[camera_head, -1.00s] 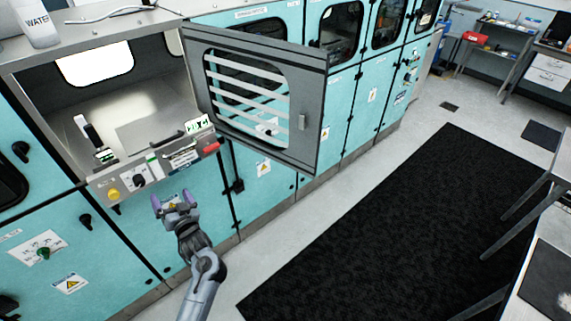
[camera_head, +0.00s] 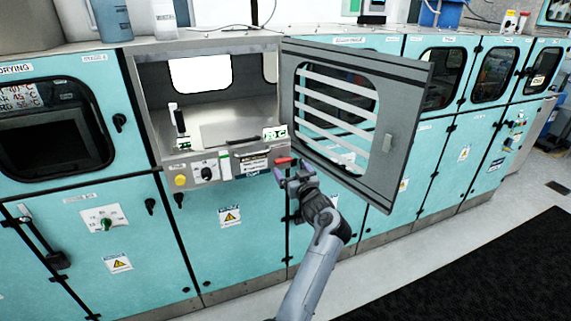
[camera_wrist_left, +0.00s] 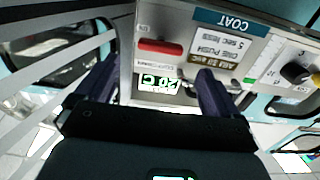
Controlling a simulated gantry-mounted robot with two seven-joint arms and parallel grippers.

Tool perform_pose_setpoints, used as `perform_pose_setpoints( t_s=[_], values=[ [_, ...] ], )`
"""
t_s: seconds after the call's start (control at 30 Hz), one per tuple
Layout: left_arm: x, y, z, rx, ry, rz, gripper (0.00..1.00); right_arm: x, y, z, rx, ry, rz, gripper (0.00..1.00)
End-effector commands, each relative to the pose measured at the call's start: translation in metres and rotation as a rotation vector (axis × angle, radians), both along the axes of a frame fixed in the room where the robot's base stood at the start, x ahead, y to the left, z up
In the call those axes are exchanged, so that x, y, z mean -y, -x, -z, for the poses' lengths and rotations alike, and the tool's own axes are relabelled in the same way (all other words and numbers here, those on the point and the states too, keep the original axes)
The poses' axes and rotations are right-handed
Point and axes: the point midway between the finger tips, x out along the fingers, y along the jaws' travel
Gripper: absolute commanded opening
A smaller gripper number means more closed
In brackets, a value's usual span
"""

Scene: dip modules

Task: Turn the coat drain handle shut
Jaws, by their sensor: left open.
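A red handle (camera_head: 284,160) sticks out at the right end of the front panel below the open chamber. It also shows in the left wrist view (camera_wrist_left: 160,47), lying crosswise beside the COAT sign (camera_wrist_left: 222,20). My left gripper (camera_head: 291,178) is just below and in front of it, open and empty. I see no contact with the handle. My right gripper is not in view.
An open barred door (camera_head: 392,150) swings out to the right, close beside my left arm. A green valve (camera_head: 106,224) is on the lower left cabinet.

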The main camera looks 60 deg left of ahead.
Motion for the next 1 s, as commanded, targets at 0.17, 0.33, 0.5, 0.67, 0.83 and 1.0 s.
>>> perform_pose_setpoints(
  t_s=[0.17,0.33,0.5,0.67,0.83,1.0],
  values=[
    [-0.03,-0.006,0.0,-0.001,0.0,-0.002,0.96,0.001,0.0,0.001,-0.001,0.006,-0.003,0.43],
    [-0.05,-0.01,0.0,0.0,0.0,-0.001,0.96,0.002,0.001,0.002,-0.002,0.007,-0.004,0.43],
    [-0.061,-0.012,0.0,0.0,0.001,-0.001,0.96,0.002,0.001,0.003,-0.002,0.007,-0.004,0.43],
    [-0.063,-0.013,0.0,0.001,0.001,0.0,0.96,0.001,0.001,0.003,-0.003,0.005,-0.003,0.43],
    [-0.063,-0.012,0.0,0.001,0.001,0.0,0.96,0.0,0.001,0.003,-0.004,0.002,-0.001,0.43],
    [-0.063,-0.013,0.001,0.0,0.001,0.0,0.73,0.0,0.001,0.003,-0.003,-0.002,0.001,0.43]
  ],
)
